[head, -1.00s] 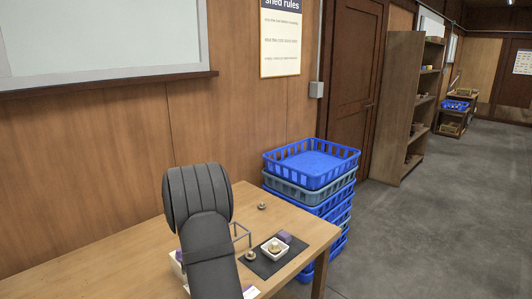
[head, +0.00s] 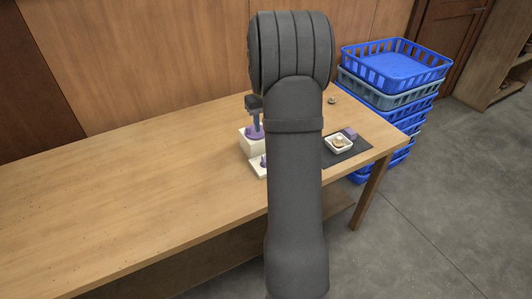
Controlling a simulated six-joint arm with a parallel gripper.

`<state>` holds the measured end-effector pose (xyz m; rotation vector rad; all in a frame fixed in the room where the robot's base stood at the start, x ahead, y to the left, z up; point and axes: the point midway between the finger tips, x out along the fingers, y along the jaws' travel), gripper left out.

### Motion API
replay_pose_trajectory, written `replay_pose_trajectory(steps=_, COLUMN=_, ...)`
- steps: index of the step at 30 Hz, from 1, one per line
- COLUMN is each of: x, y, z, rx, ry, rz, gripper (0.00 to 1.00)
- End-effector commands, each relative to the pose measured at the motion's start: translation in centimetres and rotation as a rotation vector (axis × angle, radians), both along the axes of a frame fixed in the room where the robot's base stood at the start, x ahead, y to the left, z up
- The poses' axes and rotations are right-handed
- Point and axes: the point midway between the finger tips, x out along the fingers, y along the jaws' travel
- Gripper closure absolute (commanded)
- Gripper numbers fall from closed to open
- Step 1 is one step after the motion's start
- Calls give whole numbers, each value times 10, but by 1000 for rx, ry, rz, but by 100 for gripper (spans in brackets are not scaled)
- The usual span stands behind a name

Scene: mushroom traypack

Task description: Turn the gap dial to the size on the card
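A cream block (head: 247,142) with a purple round part (head: 256,133) on top stands on the table, left of my arm; the purple part looks like the dial. A lower white piece (head: 257,168) with a small purple part sits in front of it. The dark end of my gripper (head: 255,117) is just above the purple part and seems to reach it. Contact and finger opening are too small to tell. My arm hides much of this area. I cannot make out a card or any dial marking.
A white tray (head: 328,147) with a mushroom (head: 338,142) sits on a dark mat (head: 352,153), beside a purple block (head: 350,132). Another mushroom (head: 332,99) lies farther back. Blue crates (head: 393,72) are stacked beyond the table's right end. The table's left side (head: 120,190) is clear.

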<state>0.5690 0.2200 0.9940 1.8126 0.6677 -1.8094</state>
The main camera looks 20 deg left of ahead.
Motion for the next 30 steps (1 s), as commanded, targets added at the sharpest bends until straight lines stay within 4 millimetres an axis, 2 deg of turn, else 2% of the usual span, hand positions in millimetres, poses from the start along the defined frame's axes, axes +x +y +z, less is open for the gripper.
replay_pose_trajectory(steps=1, x=-1, y=0, z=13, rx=1, ry=-3, rz=-46, gripper=65)
replay_pose_trajectory(steps=3, x=-2, y=-1, z=22, rx=0, ry=0, rz=-96, gripper=65)
replay_pose_trajectory(steps=5, x=-3, y=-1, z=25, rx=0, ry=1, rz=-120, gripper=65)
replay_pose_trajectory(steps=8, x=-4, y=-1, z=19, rx=-1, ry=4, rz=-130, gripper=65)
replay_pose_trajectory(steps=11, x=-4, y=-1, z=5, rx=-2, ry=5, rz=-129, gripper=65)
replay_pose_trajectory(steps=24, x=-4, y=-2, z=-91, rx=-2, ry=6, rz=-127, gripper=65)
replay_pose_trajectory(steps=30, x=-4, y=-1, z=-126, rx=-1, ry=4, rz=-126, gripper=65)
